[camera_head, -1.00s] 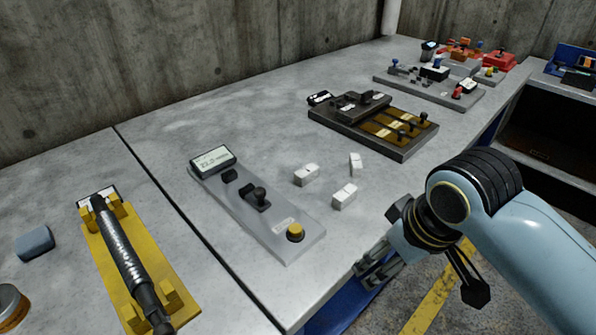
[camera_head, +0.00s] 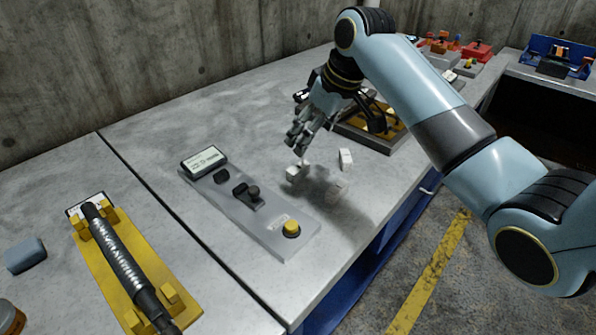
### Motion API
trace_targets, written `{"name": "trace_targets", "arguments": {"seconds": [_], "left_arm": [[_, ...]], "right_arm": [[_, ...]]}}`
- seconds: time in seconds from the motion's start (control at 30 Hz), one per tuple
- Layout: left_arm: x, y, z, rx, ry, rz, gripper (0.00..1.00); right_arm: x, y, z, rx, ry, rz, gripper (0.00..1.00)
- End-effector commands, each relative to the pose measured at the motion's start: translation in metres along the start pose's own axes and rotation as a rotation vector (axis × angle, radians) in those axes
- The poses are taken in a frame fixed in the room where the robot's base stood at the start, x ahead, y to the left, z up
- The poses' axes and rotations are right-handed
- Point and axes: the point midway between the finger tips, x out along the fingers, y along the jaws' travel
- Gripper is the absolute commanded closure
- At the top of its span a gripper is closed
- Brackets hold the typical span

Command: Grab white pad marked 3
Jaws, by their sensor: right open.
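Several small white pads lie on the grey table right of the grey control panel. One pad (camera_head: 345,159) stands apart at the right. Another pad (camera_head: 297,172) lies just below my right gripper. A third pad (camera_head: 336,189) looks faint and blurred, nearer the front edge. Their marks are too small to read, so I cannot tell which is 3. My right gripper (camera_head: 299,143) is open, pointing down above the pads, and appears empty. My left gripper is not in view.
The grey panel (camera_head: 270,228) with a screen and yellow button lies left of the pads. A brown-and-black device (camera_head: 390,142) is partly hidden behind my right arm. A yellow stand (camera_head: 112,262) holds a black cylinder. Bare table (camera_head: 210,120) lies behind the panel.

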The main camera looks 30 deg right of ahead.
Motion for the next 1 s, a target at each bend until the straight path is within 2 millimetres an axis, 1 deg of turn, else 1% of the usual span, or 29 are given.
{"name": "trace_targets", "arguments": {"seconds": [0.1, 0.2, 0.43, 0.6, 0.7, 0.8, 0.97, 1.0], "left_arm": [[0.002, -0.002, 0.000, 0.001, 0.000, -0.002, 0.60], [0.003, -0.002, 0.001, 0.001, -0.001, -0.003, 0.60], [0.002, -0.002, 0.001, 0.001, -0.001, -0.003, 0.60], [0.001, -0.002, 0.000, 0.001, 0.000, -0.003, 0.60], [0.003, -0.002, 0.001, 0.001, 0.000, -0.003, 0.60], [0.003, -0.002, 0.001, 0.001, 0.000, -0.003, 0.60], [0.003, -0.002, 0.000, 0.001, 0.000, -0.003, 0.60], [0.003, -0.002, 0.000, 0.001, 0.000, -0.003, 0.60]], "right_arm": [[0.022, -0.002, 0.002, 0.001, -0.005, -0.005, 0.20], [0.037, -0.002, 0.002, 0.002, -0.004, -0.003, 0.20], [0.057, -0.004, 0.003, 0.000, -0.003, -0.003, 0.20], [0.084, -0.011, 0.007, 0.001, -0.003, -0.003, 0.20], [0.096, -0.010, 0.007, 0.000, -0.003, -0.002, 0.20], [0.101, -0.009, 0.007, 0.000, -0.002, 0.000, 0.20], [0.101, -0.009, 0.007, -0.001, -0.002, 0.000, 0.20], [0.101, -0.009, 0.007, 0.000, -0.002, 0.000, 0.21]]}}
